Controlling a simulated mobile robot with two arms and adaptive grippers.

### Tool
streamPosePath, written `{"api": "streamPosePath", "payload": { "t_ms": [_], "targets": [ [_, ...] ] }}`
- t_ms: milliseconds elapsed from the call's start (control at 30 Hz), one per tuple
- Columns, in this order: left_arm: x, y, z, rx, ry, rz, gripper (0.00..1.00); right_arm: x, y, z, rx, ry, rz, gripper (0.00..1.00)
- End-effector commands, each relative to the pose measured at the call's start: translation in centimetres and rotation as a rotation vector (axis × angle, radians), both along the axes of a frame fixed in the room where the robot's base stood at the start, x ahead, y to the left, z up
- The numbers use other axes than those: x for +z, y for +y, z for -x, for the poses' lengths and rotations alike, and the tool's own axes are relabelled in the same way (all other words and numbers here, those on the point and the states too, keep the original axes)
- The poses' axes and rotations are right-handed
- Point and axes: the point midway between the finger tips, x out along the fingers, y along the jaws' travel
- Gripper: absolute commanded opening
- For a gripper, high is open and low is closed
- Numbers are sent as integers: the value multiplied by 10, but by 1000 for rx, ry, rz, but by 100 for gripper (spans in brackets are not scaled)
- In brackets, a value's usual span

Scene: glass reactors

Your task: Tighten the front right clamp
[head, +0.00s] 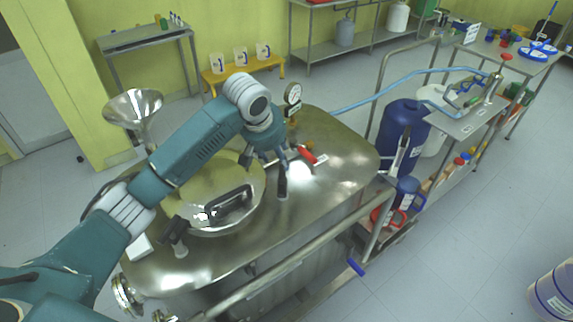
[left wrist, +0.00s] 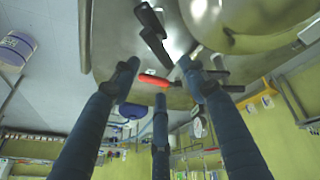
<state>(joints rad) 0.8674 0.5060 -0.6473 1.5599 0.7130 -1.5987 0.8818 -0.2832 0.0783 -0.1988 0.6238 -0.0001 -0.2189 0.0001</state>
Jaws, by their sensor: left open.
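The steel reactor top (head: 325,150) carries a round, shiny lid (head: 215,190) with a black handle. A clamp with a black upright handle (head: 282,184) stands at the lid's right side; a black clamp part also shows at the top of the left wrist view (left wrist: 150,25). Another black clamp (head: 173,232) sits at the lid's front left. My left gripper (head: 275,158) is open, just behind and above the right clamp's handle. In the left wrist view its spread fingers (left wrist: 158,82) have nothing gripped between them. My right gripper is not in view.
A red-handled valve (head: 307,155) lies close to my left fingers. A pressure gauge (head: 292,93) stands behind my wrist and a steel funnel (head: 133,105) at the left. A metal rail (head: 290,245) runs along the front. The reactor top is bare toward the right.

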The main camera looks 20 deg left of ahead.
Motion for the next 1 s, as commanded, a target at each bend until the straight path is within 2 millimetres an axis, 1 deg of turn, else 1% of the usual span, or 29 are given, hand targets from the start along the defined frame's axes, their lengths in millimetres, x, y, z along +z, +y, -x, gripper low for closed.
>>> {"api": "streamPosePath", "payload": {
  "t_ms": [133, 200, 300, 400, 500, 600, 700, 933, 967, 1000],
  "targets": [
    [-21, -2, -9, -1, 3, -1, 44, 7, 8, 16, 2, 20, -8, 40],
    [-34, -4, -15, 0, 4, 0, 44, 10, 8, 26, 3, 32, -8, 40],
    [-52, -5, -23, -2, 3, -1, 44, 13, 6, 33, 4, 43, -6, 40],
    [-67, -6, -30, -2, 1, -1, 44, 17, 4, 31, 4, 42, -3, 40],
    [-79, -7, -35, -3, 1, -1, 44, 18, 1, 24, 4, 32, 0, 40],
    [-86, -8, -39, -4, 0, -2, 44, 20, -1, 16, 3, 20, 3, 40],
    [-90, -8, -41, -4, -2, -1, 44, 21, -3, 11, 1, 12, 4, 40],
    [-91, -8, -41, -5, -3, -2, 44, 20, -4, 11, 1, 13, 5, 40],
    [-91, -8, -41, -5, -3, -2, 42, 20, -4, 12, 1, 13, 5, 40],
    [-91, -8, -41, -5, -3, -2, 34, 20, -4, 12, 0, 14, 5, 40]
  ]
}}
